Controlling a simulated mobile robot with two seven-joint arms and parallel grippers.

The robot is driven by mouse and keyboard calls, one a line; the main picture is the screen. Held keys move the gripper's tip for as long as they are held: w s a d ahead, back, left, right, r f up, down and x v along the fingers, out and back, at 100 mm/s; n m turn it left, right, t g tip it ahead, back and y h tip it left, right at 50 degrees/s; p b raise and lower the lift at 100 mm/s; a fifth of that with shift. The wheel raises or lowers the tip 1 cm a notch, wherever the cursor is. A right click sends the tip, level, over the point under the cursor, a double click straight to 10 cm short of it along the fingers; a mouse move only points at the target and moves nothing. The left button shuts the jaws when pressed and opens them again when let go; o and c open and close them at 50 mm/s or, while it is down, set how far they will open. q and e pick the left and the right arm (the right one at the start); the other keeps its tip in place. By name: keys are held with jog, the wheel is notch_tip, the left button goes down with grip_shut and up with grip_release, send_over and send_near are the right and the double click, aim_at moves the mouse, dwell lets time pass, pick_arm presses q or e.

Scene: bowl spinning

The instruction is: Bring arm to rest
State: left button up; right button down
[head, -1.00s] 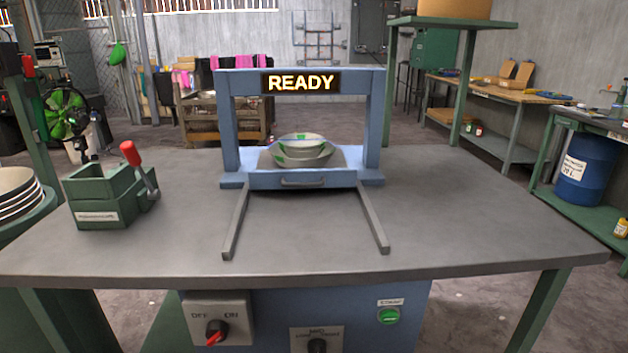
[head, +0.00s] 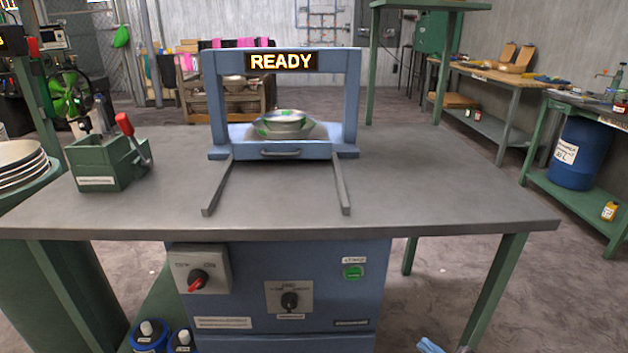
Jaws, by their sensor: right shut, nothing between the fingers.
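Only a small part of my right gripper (head: 432,346) shows at the bottom edge, right of centre, in front of and below the workbench (head: 420,190). It is shut and empty, apart from everything on the bench; most of it is cut off by the picture edge. My left gripper is out of view. On the bench stands a blue frame (head: 353,100) with a lit READY sign (head: 282,61). Bowls (head: 283,118) with green marks sit stacked on its tray (head: 312,131), under the arch.
Two grey rails (head: 341,185) run forward from the frame. A green box with a red-handled lever (head: 125,124) stands on the left of the bench. Stacked plates (head: 20,150) are at far left. The blue cabinet front holds a red switch (head: 198,281) and green button (head: 353,272). The bench's right side is clear.

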jog(key=s+d+f+m+h, duration=0.2)
jog(key=s+d+h, duration=0.15)
jog(key=s, duration=0.45)
jog(key=s+d+f+m+h, duration=0.2)
jog(key=s+f+h, duration=0.15)
jog(key=s, duration=0.55)
jog(key=s+d+r+m+g+h, duration=0.1)
jog(key=s+r+g+h, duration=0.15)
jog(key=s, duration=0.65)
jog(key=s+d+r+m+g+h, duration=0.1)
jog(key=s+g+h, duration=0.2)
jog(key=s, duration=0.7)
pick_arm(q)
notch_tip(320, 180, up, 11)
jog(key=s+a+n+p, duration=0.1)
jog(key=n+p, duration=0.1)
jog(key=p, duration=1.6)
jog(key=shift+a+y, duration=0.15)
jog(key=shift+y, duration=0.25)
pick_arm(e)
notch_tip(320, 180, up, 10)
jog(key=a+m+t+h, duration=0.1)
jog(key=m+h, duration=0.1)
jog(key=m, duration=0.5)
jog(key=shift+a+r+m+t+h, duration=0.2)
jog(key=shift+m+t+h, duration=0.15)
jog(key=shift+m, duration=0.05)
